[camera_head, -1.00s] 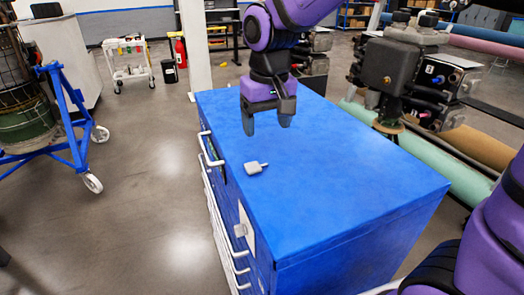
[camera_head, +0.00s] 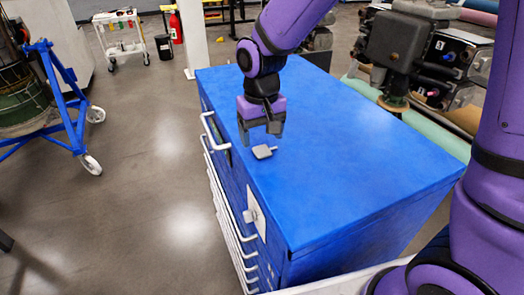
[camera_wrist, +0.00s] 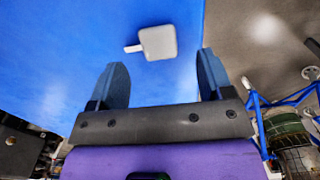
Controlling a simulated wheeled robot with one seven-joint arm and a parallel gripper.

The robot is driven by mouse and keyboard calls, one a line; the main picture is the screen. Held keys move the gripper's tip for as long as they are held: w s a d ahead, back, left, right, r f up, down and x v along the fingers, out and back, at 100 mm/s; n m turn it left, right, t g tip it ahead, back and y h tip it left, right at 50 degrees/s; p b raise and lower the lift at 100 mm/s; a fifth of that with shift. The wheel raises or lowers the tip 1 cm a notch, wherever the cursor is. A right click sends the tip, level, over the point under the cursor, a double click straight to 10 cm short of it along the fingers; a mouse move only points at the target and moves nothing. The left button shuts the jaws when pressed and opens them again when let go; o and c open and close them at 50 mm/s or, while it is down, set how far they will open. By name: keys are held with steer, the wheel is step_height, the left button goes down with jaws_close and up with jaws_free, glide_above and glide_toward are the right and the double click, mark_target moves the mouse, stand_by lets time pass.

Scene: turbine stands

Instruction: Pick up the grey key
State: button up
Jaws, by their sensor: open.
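The grey key (camera_head: 263,152) lies flat on the blue top of the cabinet (camera_head: 340,150), near its left edge. It has a squarish head and a short thin stem, which points right in the head view. In the wrist view the key (camera_wrist: 158,43) is just beyond the fingertips, between their lines, with its stem to the left. My gripper (camera_head: 261,142) is open and empty, with its fingers pointing down close to the key. In the wrist view the two fingers (camera_wrist: 161,72) are spread wide and do not visibly touch it.
White handles (camera_head: 208,130) stick out along the cabinet's left side. A dark machine (camera_head: 395,50) stands behind the cabinet at the right. A blue wheeled stand (camera_head: 70,110) is at the left. The rest of the cabinet top is clear.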

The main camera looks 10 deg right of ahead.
mark_target(262, 149)
steer(key=shift+f, duration=1.85)
jaws_close()
steer(key=shift+d+r, duration=0.1)
steer(key=shift+r, duration=0.1)
